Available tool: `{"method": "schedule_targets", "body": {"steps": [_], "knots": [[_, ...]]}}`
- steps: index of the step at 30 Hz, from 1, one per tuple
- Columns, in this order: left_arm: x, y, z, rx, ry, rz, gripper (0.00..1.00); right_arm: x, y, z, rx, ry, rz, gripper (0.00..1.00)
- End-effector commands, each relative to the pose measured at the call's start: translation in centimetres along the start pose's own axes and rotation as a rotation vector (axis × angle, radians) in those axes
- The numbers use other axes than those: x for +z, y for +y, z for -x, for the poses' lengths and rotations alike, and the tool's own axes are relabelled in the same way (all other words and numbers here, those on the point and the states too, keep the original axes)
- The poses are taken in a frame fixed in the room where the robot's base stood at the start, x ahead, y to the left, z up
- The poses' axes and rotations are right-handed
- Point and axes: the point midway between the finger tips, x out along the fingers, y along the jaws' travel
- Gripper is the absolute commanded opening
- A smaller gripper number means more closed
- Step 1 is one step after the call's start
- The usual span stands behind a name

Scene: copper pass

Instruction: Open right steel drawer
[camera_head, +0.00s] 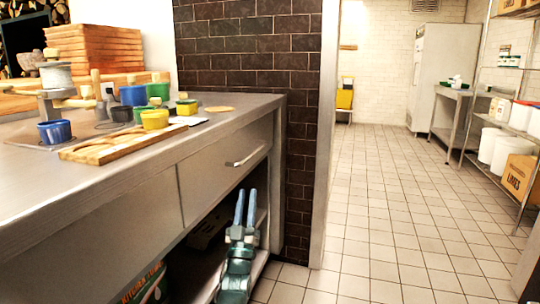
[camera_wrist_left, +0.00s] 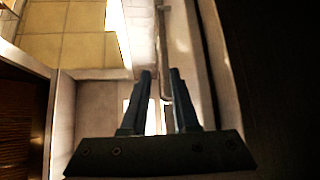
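The right steel drawer (camera_head: 225,165) is in the counter front in the head view, its face looking flush with the counter. Its slim bar handle (camera_head: 245,158) is uncovered. My left gripper (camera_head: 245,192) is below the drawer, in front of the open shelf space, with its fingers pointing up. The fingers stand apart with nothing clearly between them. In the left wrist view my left gripper (camera_wrist_left: 159,73) also shows a gap between its fingers. A thin bar beyond the fingertips may be the handle, but I cannot tell. My right gripper is not in view.
The steel counter (camera_head: 60,185) holds a wooden board (camera_head: 90,150), a blue cup (camera_head: 55,131) and several coloured pots. A brick wall (camera_head: 300,130) ends the counter on the right. The tiled floor (camera_head: 390,200) beyond is clear, with shelving (camera_head: 500,170) at far right.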

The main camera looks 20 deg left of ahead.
Motion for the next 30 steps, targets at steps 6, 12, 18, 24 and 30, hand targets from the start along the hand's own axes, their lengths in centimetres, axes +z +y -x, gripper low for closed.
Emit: {"method": "schedule_targets", "body": {"steps": [6, 12, 18, 24, 30], "knots": [[-0.4, -0.1, -0.1, 0.002, 0.016, 0.0, 0.28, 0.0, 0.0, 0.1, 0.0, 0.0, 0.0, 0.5], [-0.5, 0.0, -1.3, 0.002, 0.015, 0.0, 0.28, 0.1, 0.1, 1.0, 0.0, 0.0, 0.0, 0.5], [-0.6, 0.0, -4.2, 0.002, 0.014, -0.001, 0.28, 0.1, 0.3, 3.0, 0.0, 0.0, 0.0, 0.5], [-0.7, 0.0, -8.1, 0.002, 0.014, -0.001, 0.28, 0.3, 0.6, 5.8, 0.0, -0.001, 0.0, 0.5], [-0.7, 0.0, -11.9, 0.002, 0.013, -0.001, 0.28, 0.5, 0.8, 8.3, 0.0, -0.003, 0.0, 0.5]]}}
